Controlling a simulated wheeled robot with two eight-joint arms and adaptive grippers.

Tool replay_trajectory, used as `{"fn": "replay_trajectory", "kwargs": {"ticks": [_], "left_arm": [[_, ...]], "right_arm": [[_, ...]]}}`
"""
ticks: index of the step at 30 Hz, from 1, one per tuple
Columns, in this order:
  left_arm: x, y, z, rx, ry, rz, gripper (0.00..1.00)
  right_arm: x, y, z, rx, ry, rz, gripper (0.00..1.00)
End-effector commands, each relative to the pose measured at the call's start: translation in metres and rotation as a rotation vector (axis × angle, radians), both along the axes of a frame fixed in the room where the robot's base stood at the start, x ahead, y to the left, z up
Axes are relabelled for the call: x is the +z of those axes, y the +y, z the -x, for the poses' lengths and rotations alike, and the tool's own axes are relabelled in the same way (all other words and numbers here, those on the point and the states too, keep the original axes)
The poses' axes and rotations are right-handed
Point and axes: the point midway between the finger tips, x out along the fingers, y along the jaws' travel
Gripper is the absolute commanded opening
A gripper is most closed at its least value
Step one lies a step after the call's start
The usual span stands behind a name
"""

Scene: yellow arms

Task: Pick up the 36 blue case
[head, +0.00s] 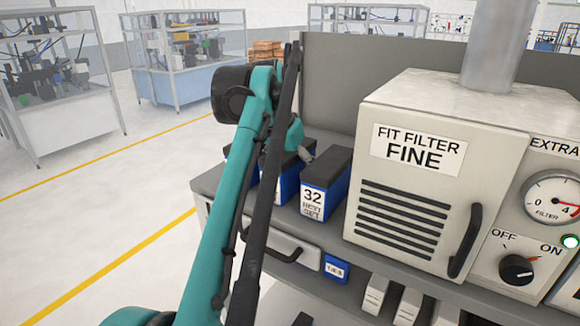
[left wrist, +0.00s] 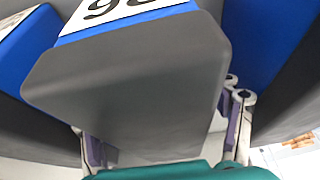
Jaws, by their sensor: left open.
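In the left wrist view, a blue case (left wrist: 112,32) with a dark grey end fills the middle. Its white label is cut off and upside down, and the digits fit 36. My left gripper (left wrist: 165,133) is open, with one finger on each side of the grey end; I cannot tell whether they touch it. In the head view, my teal left arm covers most of the blue cases on the shelf. A partly hidden blue case (head: 288,187) stands just left of the blue case labelled 32 (head: 325,190). My right gripper is not in view.
Blue cases stand close on both sides of the middle one in the left wrist view. In the head view, a beige filter machine (head: 420,175) stands right of the cases on the grey bench. A drawer handle (head: 282,255) lies below the cases.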

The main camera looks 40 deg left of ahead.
Motion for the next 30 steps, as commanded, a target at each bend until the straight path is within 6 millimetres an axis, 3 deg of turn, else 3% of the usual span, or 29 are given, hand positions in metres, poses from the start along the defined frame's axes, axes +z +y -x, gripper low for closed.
{"fn": "replay_trajectory", "kwargs": {"ticks": [8,16,30], "left_arm": [[-0.0040,0.0001,-0.0014,0.000,0.000,0.000,0.76],[-0.0038,0.0002,-0.0015,0.000,0.000,0.000,0.07],[0.0004,0.0002,-0.0017,0.000,-0.001,0.000,0.06]], "right_arm": [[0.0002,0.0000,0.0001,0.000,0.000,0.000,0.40],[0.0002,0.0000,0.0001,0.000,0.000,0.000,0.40],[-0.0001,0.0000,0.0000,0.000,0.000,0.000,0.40]]}}
